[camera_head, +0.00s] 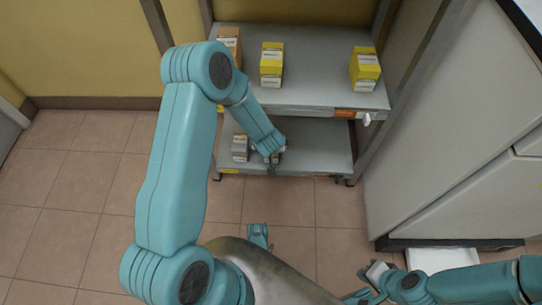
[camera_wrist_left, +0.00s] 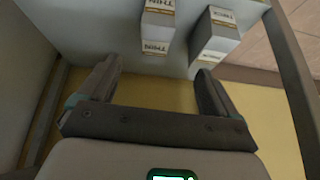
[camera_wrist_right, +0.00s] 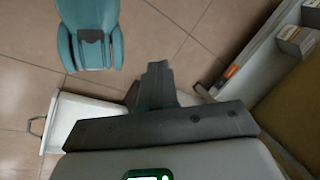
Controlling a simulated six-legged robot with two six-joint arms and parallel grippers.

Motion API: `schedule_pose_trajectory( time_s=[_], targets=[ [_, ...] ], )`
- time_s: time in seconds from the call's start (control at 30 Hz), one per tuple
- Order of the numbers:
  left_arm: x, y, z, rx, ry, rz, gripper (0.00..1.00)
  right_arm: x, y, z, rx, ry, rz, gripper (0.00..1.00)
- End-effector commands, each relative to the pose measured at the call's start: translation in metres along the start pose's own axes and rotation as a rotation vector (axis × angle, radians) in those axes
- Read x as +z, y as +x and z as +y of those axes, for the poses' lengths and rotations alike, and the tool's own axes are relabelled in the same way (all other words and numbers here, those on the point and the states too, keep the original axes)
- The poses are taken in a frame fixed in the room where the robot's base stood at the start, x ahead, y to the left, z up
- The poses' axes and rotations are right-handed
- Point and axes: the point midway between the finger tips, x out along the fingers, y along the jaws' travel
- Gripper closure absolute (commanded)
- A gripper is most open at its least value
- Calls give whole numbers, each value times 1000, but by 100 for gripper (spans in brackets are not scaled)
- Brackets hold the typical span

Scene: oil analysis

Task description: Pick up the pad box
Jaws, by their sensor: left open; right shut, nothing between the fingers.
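Two pale grey boxes with printed labels stand on the lower shelf; one box (camera_head: 240,147) is clear in the head view, the other is mostly hidden by my left gripper (camera_head: 272,160). I cannot tell from the labels which is the pad box. In the left wrist view, one grey box (camera_wrist_left: 157,24) lies just ahead of the open fingers (camera_wrist_left: 159,68), roughly between their lines, and the other box (camera_wrist_left: 215,36) lies to its right. The left fingers hold nothing. My right gripper (camera_head: 374,273) is low at the right, away from the shelf; its fingers (camera_wrist_right: 157,72) are shut and empty.
A grey cabinet (camera_head: 460,130) stands right of the shelves. A white handled object (camera_wrist_right: 62,128) lies near my right gripper.

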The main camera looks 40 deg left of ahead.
Motion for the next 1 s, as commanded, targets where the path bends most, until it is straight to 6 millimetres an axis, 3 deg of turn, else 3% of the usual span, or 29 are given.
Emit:
schedule_pose_trajectory(
  time_s=[0.17,0.5,0.77,1.0],
  targets=[
    [-8,24,5,14,-26,59,8,-3,13,5,0,-1,12,100],
    [-10,98,5,14,-27,57,8,-17,33,11,-2,-13,62,100],
    [-12,122,3,14,-25,56,8,-23,40,13,-3,-17,81,100],
    [-14,162,3,13,-26,57,8,-35,56,19,-4,-26,123,100]
  ],
)
